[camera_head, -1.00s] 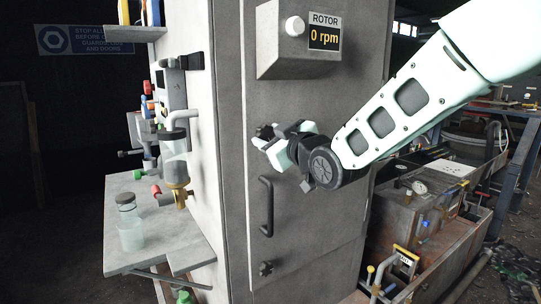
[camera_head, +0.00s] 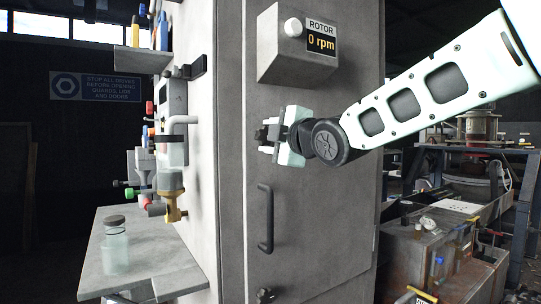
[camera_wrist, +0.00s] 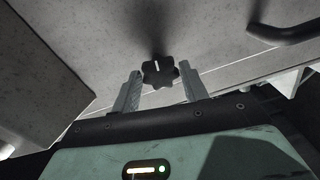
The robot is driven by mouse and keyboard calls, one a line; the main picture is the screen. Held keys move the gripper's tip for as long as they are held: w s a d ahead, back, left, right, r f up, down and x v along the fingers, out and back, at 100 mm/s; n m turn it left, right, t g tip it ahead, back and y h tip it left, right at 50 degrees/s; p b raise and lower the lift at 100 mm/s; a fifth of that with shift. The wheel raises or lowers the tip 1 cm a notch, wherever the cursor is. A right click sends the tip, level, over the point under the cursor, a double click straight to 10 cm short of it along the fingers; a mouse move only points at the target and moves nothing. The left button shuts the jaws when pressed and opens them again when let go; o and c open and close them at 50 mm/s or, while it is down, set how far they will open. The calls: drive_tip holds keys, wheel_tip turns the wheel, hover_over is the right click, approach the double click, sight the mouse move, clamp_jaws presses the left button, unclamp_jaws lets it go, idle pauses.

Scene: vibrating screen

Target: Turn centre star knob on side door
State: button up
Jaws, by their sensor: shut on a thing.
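The centre star knob (camera_wrist: 159,71) is a dark lobed knob with a white mark on its face, on the grey side door (camera_head: 325,190). In the wrist view it sits between the two grey fingers of my gripper (camera_wrist: 160,88). My gripper is shut on it. In the head view my gripper (camera_head: 268,138) is at the door, above the black handle, and its pale fingers mostly hide the knob. A lower star knob (camera_head: 265,296) shows at the bottom of the door.
The black door handle (camera_head: 265,218) is just below my gripper. A grey box (camera_head: 290,45) with the rotor display (camera_head: 321,38), reading 0 rpm, juts out above. A shelf with a glass jar (camera_head: 115,248) stands left, and a cluttered bench (camera_head: 440,250) stands right.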

drive_tip(key=shift+f+n+b, duration=0.1)
drive_tip(key=shift+n+b, duration=1)
drive_tip(key=shift+b, duration=0.1)
drive_tip(key=o, duration=0.9)
drive_tip(key=b+v, duration=0.3)
drive_tip(key=v, duration=1.4)
drive_tip(key=shift+s+d+b, duration=0.15)
drive_tip(key=shift+s+b, duration=0.05)
drive_tip(key=shift+b, duration=0.1)
